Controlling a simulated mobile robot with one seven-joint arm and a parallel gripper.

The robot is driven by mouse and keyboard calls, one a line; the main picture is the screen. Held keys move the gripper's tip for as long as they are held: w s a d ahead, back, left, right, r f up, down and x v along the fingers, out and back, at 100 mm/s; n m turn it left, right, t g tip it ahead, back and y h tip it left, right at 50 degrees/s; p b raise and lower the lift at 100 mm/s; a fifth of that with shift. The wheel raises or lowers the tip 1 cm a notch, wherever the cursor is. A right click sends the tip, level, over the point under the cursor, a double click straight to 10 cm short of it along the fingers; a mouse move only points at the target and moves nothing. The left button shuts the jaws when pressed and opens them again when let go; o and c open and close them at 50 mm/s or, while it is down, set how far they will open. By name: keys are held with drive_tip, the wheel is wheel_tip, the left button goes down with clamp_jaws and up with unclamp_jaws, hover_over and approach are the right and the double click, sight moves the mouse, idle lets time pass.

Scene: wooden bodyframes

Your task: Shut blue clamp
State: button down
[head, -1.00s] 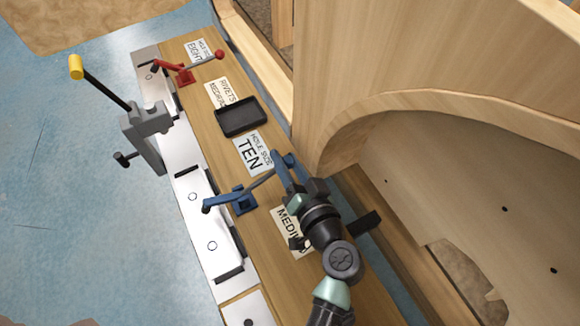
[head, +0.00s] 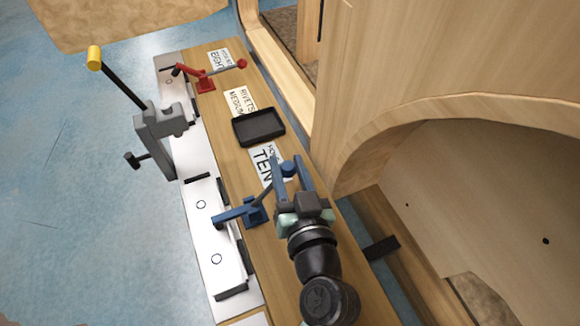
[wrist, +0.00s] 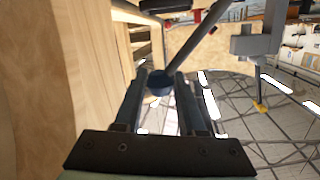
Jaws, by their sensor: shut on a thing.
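The blue clamp (head: 254,212) is mounted on the wooden bench top. Its blue bar reaches left over the white strip. Its handle slants up and right from the base to a blue knob (head: 288,169). My gripper (head: 287,165) is at the handle's knob end, with one finger on each side of it. In the wrist view the blue knob (wrist: 158,84) sits between the two fingers of my gripper (wrist: 160,80), and the grey handle rod runs up and right from it. The fingers are shut on the handle.
A black tray (head: 259,126) and printed labels lie on the bench (head: 215,98). A red clamp (head: 205,84) stands at its far end. A grey tool with a yellow-tipped lever (head: 155,135) stands on the left edge. Wooden panels (head: 440,70) rise close on the right.

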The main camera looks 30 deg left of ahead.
drive_tip(key=c, duration=0.5)
unclamp_jaws()
drive_tip(key=b+v, duration=0.1)
drive_tip(key=v, duration=1.2)
drive_tip(key=shift+b, duration=0.35)
drive_tip(key=shift+w, duration=0.1)
